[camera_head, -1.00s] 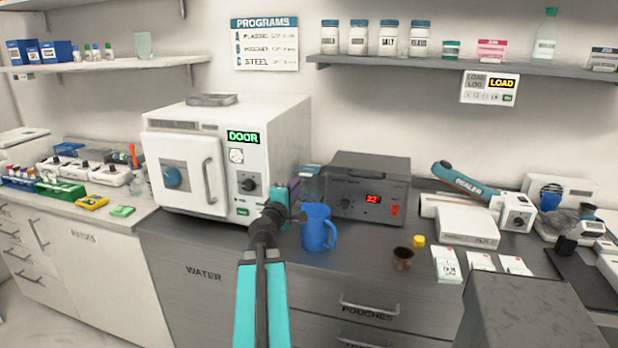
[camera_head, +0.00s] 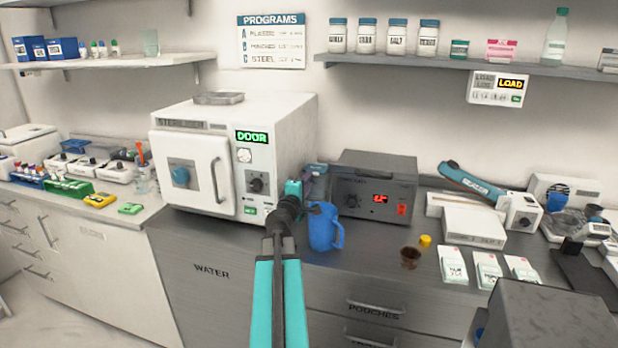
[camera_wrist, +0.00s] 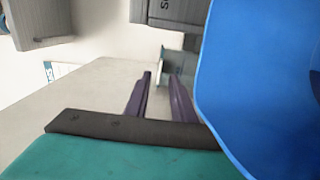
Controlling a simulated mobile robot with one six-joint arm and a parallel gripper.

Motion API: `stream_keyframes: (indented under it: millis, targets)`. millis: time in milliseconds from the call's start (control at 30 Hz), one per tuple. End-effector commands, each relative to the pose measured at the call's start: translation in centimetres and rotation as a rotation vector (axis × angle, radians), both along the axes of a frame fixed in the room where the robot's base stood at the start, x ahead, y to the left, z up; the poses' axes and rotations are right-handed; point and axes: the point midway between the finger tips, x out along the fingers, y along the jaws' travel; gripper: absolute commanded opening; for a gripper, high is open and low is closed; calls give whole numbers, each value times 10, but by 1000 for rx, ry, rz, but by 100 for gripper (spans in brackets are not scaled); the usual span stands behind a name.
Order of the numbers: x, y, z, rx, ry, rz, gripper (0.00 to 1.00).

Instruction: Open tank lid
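A grey boxy unit (camera_head: 372,185) with a lit red display stands on the dark counter; its top looks closed. A flat grey lid-like piece (camera_head: 218,98) lies on top of the white steriliser (camera_head: 205,130). I cannot tell which of these is the tank lid. My gripper (camera_head: 318,172) is between the steriliser and the grey unit, just behind and above a blue jug (camera_head: 326,230). In the wrist view its two purple fingers (camera_wrist: 159,88) stand apart with nothing between them. The blue jug (camera_wrist: 265,80) fills the right side there, close beside the fingers.
A brown cup (camera_head: 410,258), a yellow cap (camera_head: 425,240) and white packets (camera_head: 452,265) lie right of the jug. A teal-handled sealer (camera_head: 475,180) stands further right. A shelf (camera_head: 470,68) with jars hangs above. The counter front near the jug is fairly clear.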

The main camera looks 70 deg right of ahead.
Motion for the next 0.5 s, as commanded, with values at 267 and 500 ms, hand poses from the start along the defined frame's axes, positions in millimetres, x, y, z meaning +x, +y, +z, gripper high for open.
stream_keyframes:
  millis: [267,500]
  targets:
    - [1,-27,1,0,2,0,23]
    - [2,-41,1,0,0,1,23]
